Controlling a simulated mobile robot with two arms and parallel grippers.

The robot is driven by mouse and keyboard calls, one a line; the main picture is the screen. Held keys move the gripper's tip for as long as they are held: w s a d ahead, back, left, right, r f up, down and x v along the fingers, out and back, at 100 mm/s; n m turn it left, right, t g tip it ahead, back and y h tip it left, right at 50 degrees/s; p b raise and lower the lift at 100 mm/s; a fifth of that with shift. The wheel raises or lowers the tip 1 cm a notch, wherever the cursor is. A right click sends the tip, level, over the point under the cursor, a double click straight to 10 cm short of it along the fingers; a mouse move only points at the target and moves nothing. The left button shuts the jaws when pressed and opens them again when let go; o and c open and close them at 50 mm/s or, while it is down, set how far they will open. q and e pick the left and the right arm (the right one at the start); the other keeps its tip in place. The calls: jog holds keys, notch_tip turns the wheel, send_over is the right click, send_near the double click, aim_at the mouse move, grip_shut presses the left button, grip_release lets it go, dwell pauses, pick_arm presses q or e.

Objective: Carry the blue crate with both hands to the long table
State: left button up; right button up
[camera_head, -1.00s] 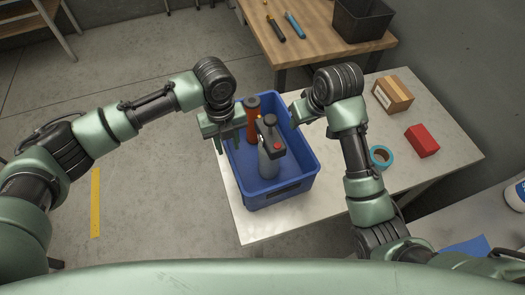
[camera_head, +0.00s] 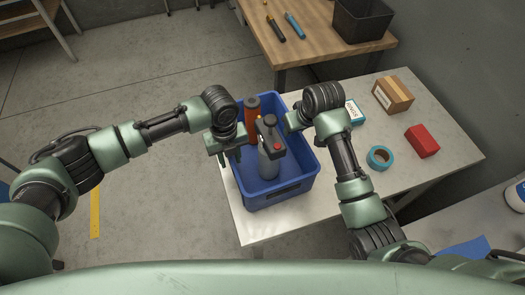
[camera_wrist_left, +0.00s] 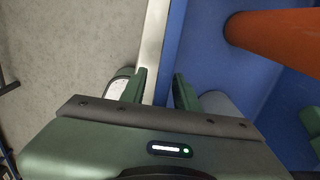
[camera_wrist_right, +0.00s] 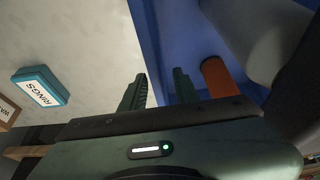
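The blue crate (camera_head: 282,197) stands on the near left part of a pale table (camera_head: 440,165). It holds an orange cylinder (camera_head: 252,106) and a grey bottle with a dark top (camera_head: 268,163). My left gripper (camera_head: 229,156) is at the crate's left wall; in the left wrist view its open fingers (camera_wrist_left: 160,92) straddle the wall. My right gripper (camera_head: 292,122) is at the right wall, partly hidden by its arm; in the right wrist view its open fingers (camera_wrist_right: 160,92) sit on either side of that wall. A wooden table (camera_head: 316,25) stands behind; I cannot tell which table is the long one.
On the pale table to the right are a teal-and-white box (camera_head: 354,112), a cardboard box (camera_head: 393,94), a red block (camera_head: 422,140) and a teal tape roll (camera_head: 380,157). The wooden table bears a black bin (camera_head: 364,20) and two tools. Open floor lies left.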

pick_arm(q)
jog(key=shift+f, duration=0.2)
pick_arm(e)
jog(key=shift+f, duration=0.15)
pick_arm(q)
grip_shut()
pick_arm(e)
grip_shut()
pick_arm(q)
jog(key=shift+r, duration=0.15)
pick_arm(e)
jog(key=shift+w, duration=0.1)
dwell(0.8)
